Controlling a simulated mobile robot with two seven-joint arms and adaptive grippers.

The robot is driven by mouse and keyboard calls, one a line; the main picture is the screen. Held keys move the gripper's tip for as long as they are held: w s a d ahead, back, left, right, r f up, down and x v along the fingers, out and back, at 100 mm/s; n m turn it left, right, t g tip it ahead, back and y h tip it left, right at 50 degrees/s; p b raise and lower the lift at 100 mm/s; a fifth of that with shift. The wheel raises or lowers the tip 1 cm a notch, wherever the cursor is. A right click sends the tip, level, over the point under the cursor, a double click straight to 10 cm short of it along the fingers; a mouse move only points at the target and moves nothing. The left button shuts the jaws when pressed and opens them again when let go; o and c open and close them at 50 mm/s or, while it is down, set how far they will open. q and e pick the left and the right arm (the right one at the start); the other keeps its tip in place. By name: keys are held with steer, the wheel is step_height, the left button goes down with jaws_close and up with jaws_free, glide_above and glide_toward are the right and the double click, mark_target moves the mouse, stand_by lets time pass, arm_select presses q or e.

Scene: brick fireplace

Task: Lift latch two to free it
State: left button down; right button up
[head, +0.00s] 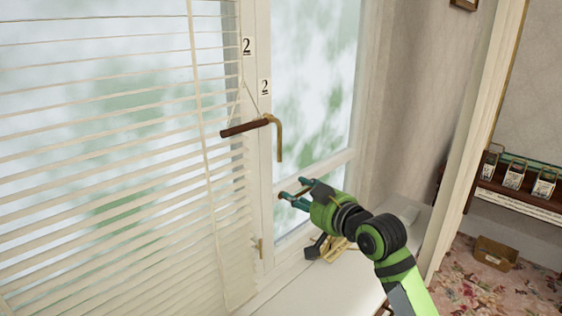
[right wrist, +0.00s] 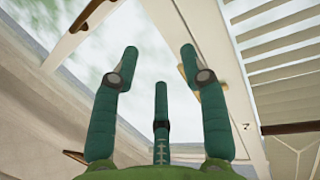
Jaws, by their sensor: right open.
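Two white plates marked 2 are on the window frame, the upper one (head: 247,46) and the lower one (head: 265,87). Just below them is a latch (head: 279,143), a bent brass piece with a dark brown rod (head: 243,128) reaching left. A thin string or wire rises from the rod. My right gripper (head: 294,190) is open and empty, below and slightly right of the latch, apart from it. Its spread teal fingers (right wrist: 158,75) also show in the right wrist view. A brown bar (right wrist: 290,128) shows at right there; I cannot tell whether it is the rod. My left gripper is not in view.
White blinds (head: 110,150) cover the left of the window. A small brass fitting (head: 261,248) is low on the frame. A black object (head: 318,247) and a tan piece (head: 337,250) lie on the sill (head: 290,297) below my right gripper. A cardboard box (head: 495,253) is on the floor at right.

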steer(key=t+y, duration=0.1)
glide_toward(281, 143)
steer(key=x, duration=0.4)
steer(key=shift+n, duration=0.3)
steer(key=shift+p+x, duration=1.65)
steer(key=shift+x, duration=1.7)
steer(key=shift+w+d+f, duration=0.1)
steer(key=shift+d+f, duration=0.05)
steer(key=shift+d, duration=0.05)
steer(key=shift+c, duration=0.4)
jaws_close()
